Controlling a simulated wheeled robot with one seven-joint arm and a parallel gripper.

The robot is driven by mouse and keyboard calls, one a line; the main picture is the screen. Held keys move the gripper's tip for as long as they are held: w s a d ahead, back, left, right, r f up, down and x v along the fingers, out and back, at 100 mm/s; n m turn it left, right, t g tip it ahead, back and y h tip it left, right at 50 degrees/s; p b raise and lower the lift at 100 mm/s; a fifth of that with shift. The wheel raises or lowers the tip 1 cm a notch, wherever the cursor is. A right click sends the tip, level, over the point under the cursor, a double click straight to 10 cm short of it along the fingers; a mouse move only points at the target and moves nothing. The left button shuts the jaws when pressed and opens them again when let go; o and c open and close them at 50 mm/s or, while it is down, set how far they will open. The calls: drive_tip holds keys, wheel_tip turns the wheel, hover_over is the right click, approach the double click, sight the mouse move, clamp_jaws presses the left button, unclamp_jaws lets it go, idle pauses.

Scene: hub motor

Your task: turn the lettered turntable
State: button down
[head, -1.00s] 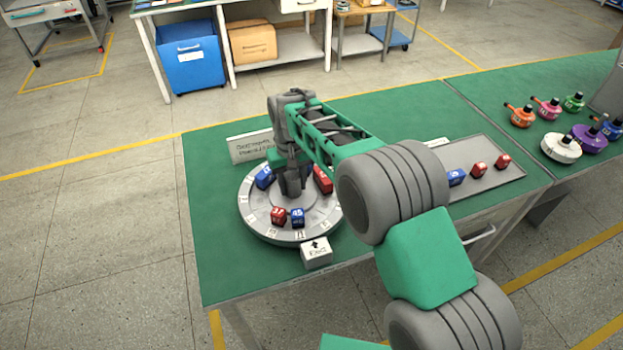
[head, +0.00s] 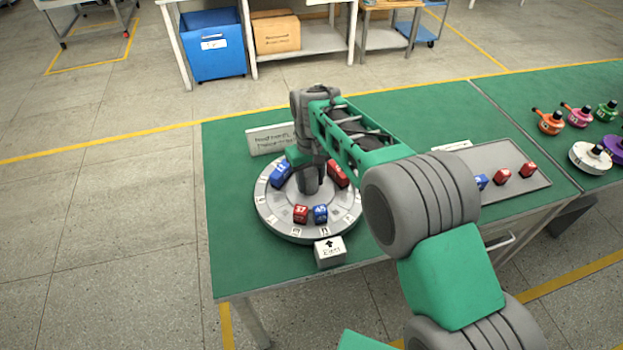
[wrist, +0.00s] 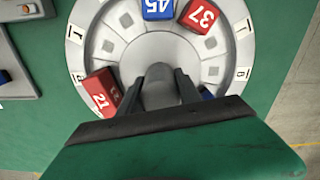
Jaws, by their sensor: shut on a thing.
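The round grey turntable (head: 270,212) stands near the left end of the green workbench, with letter tags around its rim. It carries numbered red and blue blocks, among them red 37 (head: 301,214) and blue 45 (head: 320,214) side by side at the front. A blue block (head: 281,174) sits at the left and a red one (head: 338,173) at the right. My gripper (wrist: 160,90) points down over the turntable's middle, its fingers shut on the grey central knob (wrist: 160,78). In the wrist view, red block 21 (wrist: 101,92) lies just beside the left finger.
A white block (head: 330,252) with an arrow and "Exit" stands at the turntable's front edge. A sign (head: 270,140) stands behind it. A grey tray (head: 525,165) with blocks lies to the right, with several coloured parts beyond. The bench's front-left surface is clear.

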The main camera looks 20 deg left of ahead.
drive_tip(key=shift+a+r, duration=0.1)
drive_tip(key=shift+r, duration=0.05)
drive_tip(key=c, duration=0.8)
unclamp_jaws()
wheel_tip(320, 180, up, 8)
drive_tip(key=shift+f+b, duration=0.2)
drive_tip(key=shift+b, duration=0.3)
